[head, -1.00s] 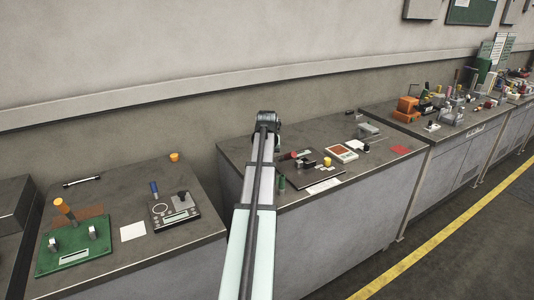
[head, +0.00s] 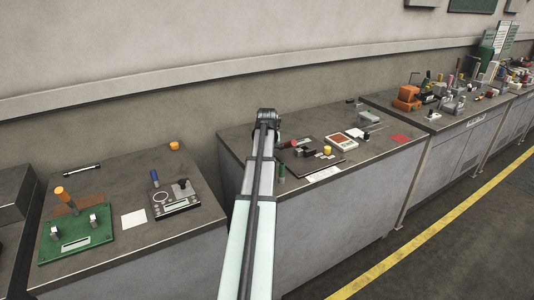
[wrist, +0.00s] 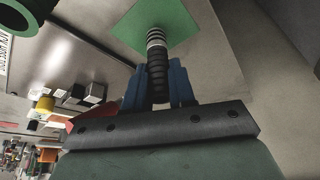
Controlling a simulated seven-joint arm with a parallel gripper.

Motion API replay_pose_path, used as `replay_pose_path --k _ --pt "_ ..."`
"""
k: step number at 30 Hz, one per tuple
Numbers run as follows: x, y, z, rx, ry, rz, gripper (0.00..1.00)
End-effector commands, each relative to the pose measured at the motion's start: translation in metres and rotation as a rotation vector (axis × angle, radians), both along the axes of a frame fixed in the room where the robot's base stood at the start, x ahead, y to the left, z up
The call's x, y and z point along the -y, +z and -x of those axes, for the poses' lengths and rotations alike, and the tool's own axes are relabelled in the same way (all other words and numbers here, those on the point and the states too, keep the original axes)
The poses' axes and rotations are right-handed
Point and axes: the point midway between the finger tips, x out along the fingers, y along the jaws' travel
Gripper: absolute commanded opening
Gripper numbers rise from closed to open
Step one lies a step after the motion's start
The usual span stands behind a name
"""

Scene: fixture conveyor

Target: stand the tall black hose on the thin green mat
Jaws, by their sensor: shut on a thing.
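The tall black hose (wrist: 157,73) is a ribbed black tube with pale grey bands near its far end. It shows in the wrist view between the blue fingers of my gripper (wrist: 158,82), which is shut on it. The thin green mat (wrist: 186,22) lies beyond the hose's banded end, which overlaps the mat in this view. I cannot tell whether the hose touches the mat. In the head view my arm hides the hose and most of the area around my gripper (head: 267,116).
A green cylinder (head: 281,172) stands at the middle bench's near left edge. A yellow cylinder (head: 327,150) and a red-and-white device (head: 342,142) stand to the right. A red patch (head: 400,138) lies farther right, with bare bench around it.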

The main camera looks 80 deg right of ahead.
Motion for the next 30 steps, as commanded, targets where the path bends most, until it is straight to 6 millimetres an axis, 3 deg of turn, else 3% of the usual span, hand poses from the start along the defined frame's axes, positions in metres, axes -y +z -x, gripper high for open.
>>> replay_pose_path --k 27,28,30 --pt "0.0 -0.011 0.0 0.0 0.0 0.0 0.0" --pt "0.0 -0.011 0.0 0.0 0.0 0.0 0.26" --pt "0.0 -0.011 0.0 0.0 0.0 0.0 0.33"
